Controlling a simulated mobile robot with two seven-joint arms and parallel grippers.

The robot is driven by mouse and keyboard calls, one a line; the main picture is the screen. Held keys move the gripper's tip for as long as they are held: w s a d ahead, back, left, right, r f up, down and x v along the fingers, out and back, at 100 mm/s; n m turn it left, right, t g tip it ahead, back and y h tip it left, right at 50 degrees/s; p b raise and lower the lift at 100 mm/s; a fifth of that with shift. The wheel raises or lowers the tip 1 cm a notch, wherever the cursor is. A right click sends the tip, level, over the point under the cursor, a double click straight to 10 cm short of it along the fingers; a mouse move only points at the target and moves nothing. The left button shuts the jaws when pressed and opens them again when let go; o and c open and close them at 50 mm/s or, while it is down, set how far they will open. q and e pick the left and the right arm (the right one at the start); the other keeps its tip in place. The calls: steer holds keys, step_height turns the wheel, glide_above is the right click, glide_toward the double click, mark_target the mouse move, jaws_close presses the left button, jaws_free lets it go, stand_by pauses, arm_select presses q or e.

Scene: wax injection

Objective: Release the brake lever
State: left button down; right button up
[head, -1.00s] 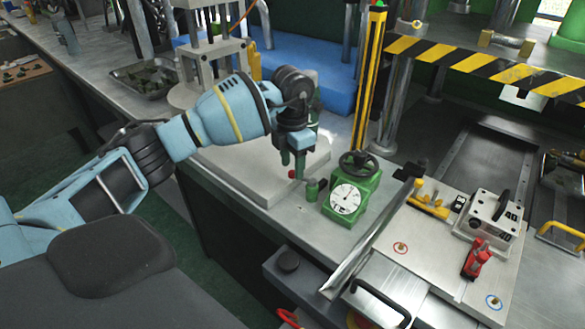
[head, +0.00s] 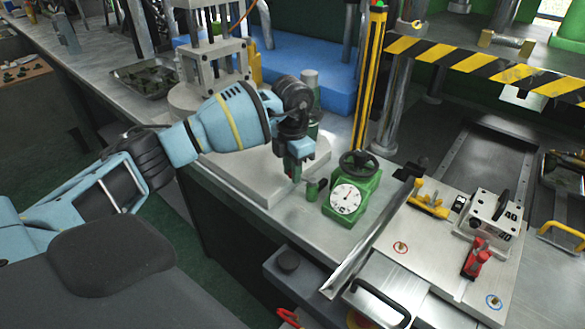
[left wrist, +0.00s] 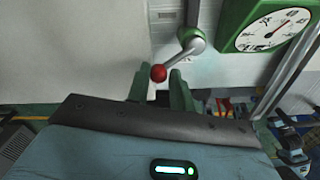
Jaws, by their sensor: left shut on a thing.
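The lever is a silver arm with a red ball knob (left wrist: 158,73), seen in the left wrist view beside the green gauge unit (left wrist: 268,22). In the head view the gauge unit (head: 350,193) has a white dial and a black handwheel on top. My left gripper (head: 292,172) points down left of the gauge unit. Its green fingers (left wrist: 159,88) are on either side of the red knob and shut on it. In the head view the fingers hide most of the knob.
A pale slab (head: 262,180) lies on the bench under my left gripper. A yellow column (head: 368,80) stands behind the gauge unit. To the right is a plate with a red clamp (head: 476,260) and yellow handle. A striped bar (head: 480,65) crosses above.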

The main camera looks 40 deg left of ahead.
arm_select(q)
steer(key=shift+w+a+r+m+b, duration=0.15)
steer(key=shift+w+m, duration=0.35)
steer(key=shift+m, duration=0.5)
steer(key=shift+w+a+m+b, duration=0.15)
steer(key=shift+w+m, duration=0.35)
steer(key=shift+m, duration=0.5)
steer(key=c, duration=1.2)
jaws_free()
steer(key=shift+d, duration=0.1)
steer(key=shift+c, duration=0.2)
step_height(320, 180, up, 8)
steer(key=shift+f, duration=0.2)
